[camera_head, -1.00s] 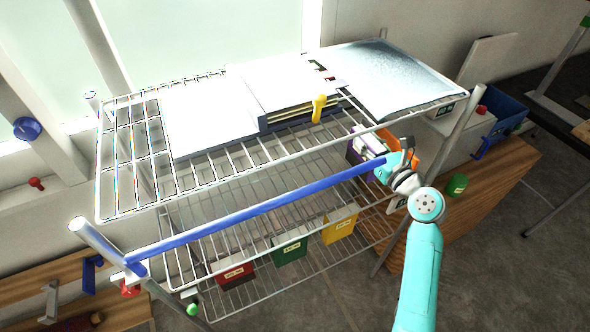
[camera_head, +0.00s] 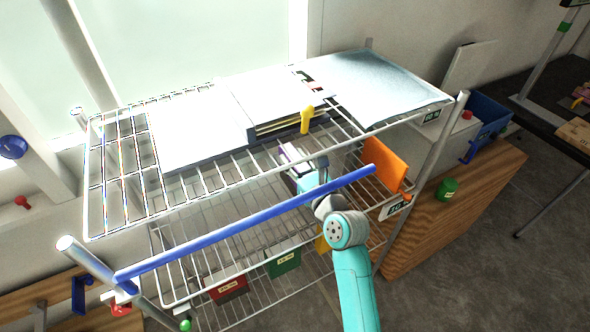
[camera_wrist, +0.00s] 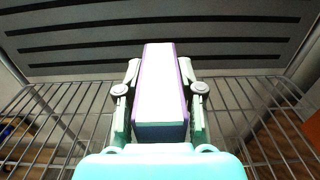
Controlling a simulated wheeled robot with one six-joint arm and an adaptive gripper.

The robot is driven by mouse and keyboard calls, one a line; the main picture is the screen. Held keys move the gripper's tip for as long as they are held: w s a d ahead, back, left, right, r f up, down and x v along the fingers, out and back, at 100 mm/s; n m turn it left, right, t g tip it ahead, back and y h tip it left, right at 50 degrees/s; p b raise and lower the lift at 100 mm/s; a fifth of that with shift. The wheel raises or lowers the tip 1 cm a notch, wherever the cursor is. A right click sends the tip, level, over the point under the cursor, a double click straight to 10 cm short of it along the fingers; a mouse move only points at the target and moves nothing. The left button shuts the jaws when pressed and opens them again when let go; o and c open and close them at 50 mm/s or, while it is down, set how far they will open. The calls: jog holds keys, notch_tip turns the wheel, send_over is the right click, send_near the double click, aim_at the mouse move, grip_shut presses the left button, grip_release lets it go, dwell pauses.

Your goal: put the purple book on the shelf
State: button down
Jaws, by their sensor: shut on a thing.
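The purple book (camera_wrist: 160,90) is clamped between the two fingers of my gripper (camera_wrist: 160,97) in the wrist view, its white page edges facing the camera and purple covers along both sides. In the head view the book (camera_head: 289,152) shows only partly, with my gripper (camera_head: 310,176) on it, behind the blue bar and below the top level of the wire shelf (camera_head: 200,188). In the wrist view the book is above the wires of a shelf level (camera_wrist: 248,110). I cannot tell whether it touches them.
A long blue bar (camera_head: 240,226) crosses the shelf's front. An orange panel (camera_head: 385,168) stands to the right of my gripper. Red (camera_head: 228,288) and green (camera_head: 283,263) bins sit lower. White books (camera_head: 262,98) and a yellow clip (camera_head: 307,119) are on top.

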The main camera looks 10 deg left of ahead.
jog(key=shift+f, duration=1.75)
jog(key=shift+f, duration=0.1)
jog(key=c, duration=0.7)
grip_release()
jog(key=v, duration=1.2)
